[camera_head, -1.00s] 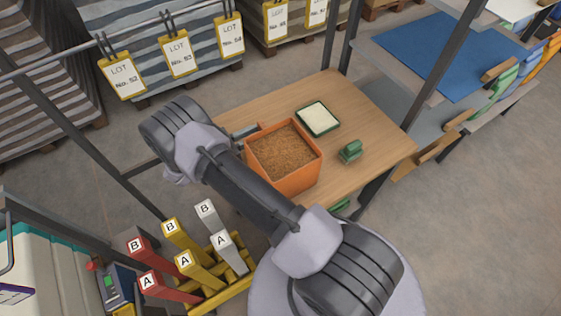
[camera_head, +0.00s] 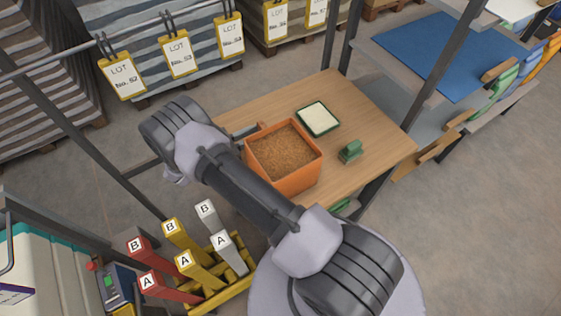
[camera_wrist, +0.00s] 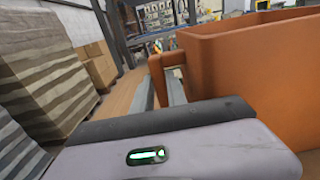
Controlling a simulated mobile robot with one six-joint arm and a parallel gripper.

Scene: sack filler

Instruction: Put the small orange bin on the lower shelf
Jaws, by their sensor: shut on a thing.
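The orange bin (camera_head: 297,181), filled with brown grainy stuff, is at the wooden shelf top (camera_head: 375,124) in the head view. It looks upright; I cannot tell whether it rests on the wood or is just above it. In the wrist view its orange wall (camera_wrist: 245,75) fills the right side. My gripper (camera_wrist: 163,88) is shut on the bin's side handle (camera_wrist: 173,62). In the head view my arm hides most of the gripper and the wood's near left part.
A green-rimmed tray (camera_head: 318,119) with white contents and a green block-like item (camera_head: 350,152) are on the wood. Dark posts (camera_head: 430,85) rise at its corners. Upright lettered red, yellow and white pieces (camera_head: 185,263) stand at lower left. Bare floor (camera_head: 480,210) lies right.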

